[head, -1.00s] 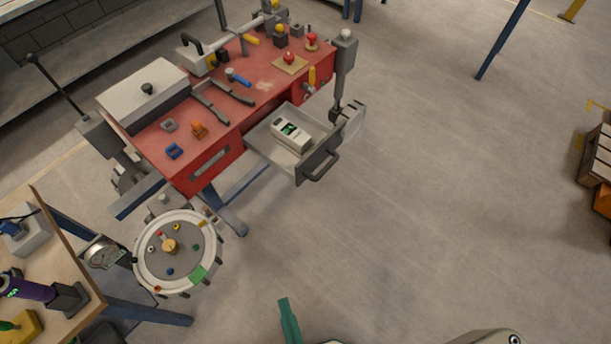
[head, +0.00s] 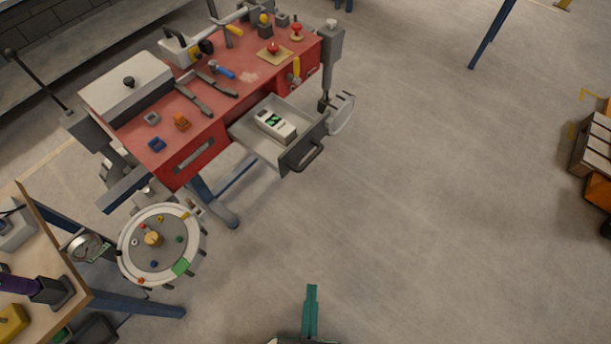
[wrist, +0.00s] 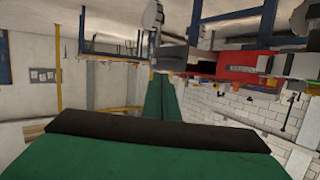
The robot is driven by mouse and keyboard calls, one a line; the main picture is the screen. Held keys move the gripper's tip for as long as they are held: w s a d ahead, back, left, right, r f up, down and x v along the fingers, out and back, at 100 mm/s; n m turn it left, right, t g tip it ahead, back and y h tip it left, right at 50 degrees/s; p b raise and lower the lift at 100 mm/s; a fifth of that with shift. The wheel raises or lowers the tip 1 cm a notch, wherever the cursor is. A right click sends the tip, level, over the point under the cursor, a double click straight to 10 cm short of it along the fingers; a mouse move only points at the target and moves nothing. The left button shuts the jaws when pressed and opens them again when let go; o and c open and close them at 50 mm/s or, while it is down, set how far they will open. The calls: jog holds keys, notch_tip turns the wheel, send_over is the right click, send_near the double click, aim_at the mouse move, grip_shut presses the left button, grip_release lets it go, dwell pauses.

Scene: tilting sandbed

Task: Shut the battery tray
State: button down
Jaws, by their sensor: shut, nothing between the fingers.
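The battery tray (head: 252,141) is a grey drawer pulled out of the front of the red bench (head: 240,88). It has a dark front panel with a dark bar handle (head: 310,157). My gripper (head: 312,290) is green, shut and empty at the bottom middle of the head view, well apart from the tray. Its shut fingers also show in the wrist view (wrist: 160,90), where the red bench appears at the upper right, seemingly upside down.
A round white drum with coloured knobs (head: 198,262) stands left of the tray, in front of the bench. A wooden-topped table (head: 52,245) is at the lower left. An orange and grey cart (head: 592,165) is at the far right. The floor between my gripper and the tray is clear.

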jog(key=w+d+f+m+g, duration=0.1)
jog(key=w+f+m+g, duration=0.15)
jog(key=f, duration=0.55)
jog(key=w+d+f+m+g, duration=0.1)
jog(key=w+d+f+m, duration=0.15)
jog(key=f, duration=0.45)
jog(key=m+y, duration=0.2)
jog(key=y, duration=1.3)
send_near(282, 171)
jog(key=shift+g, duration=0.35)
jog(key=x, duration=0.6)
jog(key=shift+w+a+r, duration=0.1)
jog(key=shift+w+r, duration=0.1)
jog(key=shift+w, duration=0.1)
